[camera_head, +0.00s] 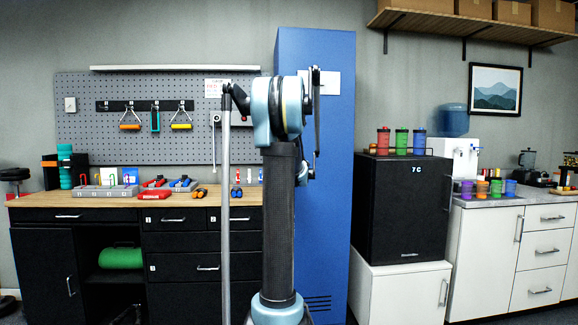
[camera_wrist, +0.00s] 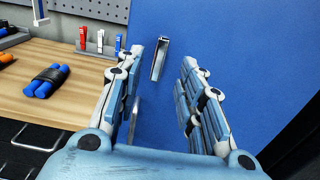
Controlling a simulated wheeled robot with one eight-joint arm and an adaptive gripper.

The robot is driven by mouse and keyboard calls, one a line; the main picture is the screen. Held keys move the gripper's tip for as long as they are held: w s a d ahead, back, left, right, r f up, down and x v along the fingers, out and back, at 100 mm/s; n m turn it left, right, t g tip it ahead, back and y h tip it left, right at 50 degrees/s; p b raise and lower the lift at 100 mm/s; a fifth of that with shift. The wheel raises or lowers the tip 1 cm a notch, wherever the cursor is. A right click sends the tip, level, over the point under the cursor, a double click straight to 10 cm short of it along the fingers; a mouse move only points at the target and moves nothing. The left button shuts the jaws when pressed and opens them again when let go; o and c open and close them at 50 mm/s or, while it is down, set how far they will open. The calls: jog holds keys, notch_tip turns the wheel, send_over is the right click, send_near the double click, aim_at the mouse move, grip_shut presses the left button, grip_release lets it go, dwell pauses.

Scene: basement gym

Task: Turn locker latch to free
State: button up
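The tall blue locker (camera_head: 335,205) stands behind my arm, and its door fills much of the wrist view (camera_wrist: 250,50). A narrow upright metal latch or handle (camera_wrist: 159,58) sits on the blue face, just beyond my fingertips. My gripper (camera_wrist: 176,56) is open, its two fingers apart with nothing between them. The latch lies between and a little left of the fingers in the picture; I cannot see contact. In the head view my arm hides part of the locker front, and the latch is not clearly seen there.
A wooden workbench (camera_head: 120,198) with tools stands left of the locker. Blue-ended handles (camera_wrist: 48,82) lie on it near my gripper. A black cabinet (camera_head: 400,210) on a white one (camera_head: 400,295) stands close right of the locker.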

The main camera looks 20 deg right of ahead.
jog(key=x, duration=0.7)
grip_shut()
